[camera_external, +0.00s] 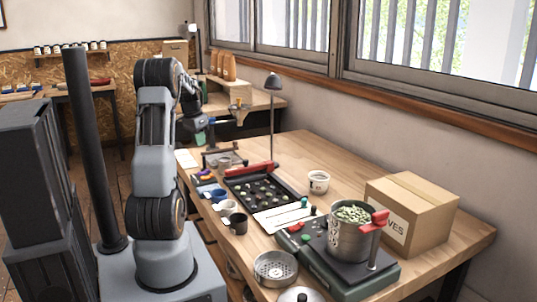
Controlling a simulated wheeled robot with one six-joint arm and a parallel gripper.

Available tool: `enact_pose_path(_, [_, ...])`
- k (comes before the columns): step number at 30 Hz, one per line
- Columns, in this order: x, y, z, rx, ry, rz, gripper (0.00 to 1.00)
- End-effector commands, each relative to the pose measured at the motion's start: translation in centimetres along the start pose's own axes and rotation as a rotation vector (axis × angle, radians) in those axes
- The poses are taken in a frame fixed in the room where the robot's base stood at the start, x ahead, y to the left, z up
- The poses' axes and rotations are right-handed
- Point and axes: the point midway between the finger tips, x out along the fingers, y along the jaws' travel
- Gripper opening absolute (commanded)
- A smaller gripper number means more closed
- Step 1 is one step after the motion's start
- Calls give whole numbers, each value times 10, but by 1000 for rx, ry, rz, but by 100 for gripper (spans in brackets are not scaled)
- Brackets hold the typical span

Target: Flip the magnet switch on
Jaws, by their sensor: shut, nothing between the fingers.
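My gripper (209,139) is at the end of my raised arm, small and partly behind the wrist; it is shut and empty, above the far left part of the workbench (345,178). No part is clearly marked as the magnet switch. A green-grey machine (355,289) at the near end of the bench has a red knob (296,227) and a small green button (305,238) on its top left. A black tray (232,187) with several small round pieces lies mid-bench, with a red bar (262,168) at its far edge.
A metal pot (350,243) of green beans stands on the machine. A cardboard box (425,212) is at the right. Cups, a white tub (319,183), a sieve (275,267) and a lamp (272,110) crowd the bench. Bare wood lies along the wall side.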

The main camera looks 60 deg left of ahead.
Motion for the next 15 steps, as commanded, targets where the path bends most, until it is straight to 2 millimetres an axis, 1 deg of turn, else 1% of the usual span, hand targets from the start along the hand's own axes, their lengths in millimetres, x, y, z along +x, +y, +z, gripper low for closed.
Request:
enact_pose_path(1, [-9,-2,-6,58,14,-8,0])
enact_pose_path(3, [-14,-2,-9,129,21,-9,0])
enact_pose_path(9, [-14,1,-8,243,16,4,0])
enact_pose_path(15, [-14,1,-8,264,16,4,0])
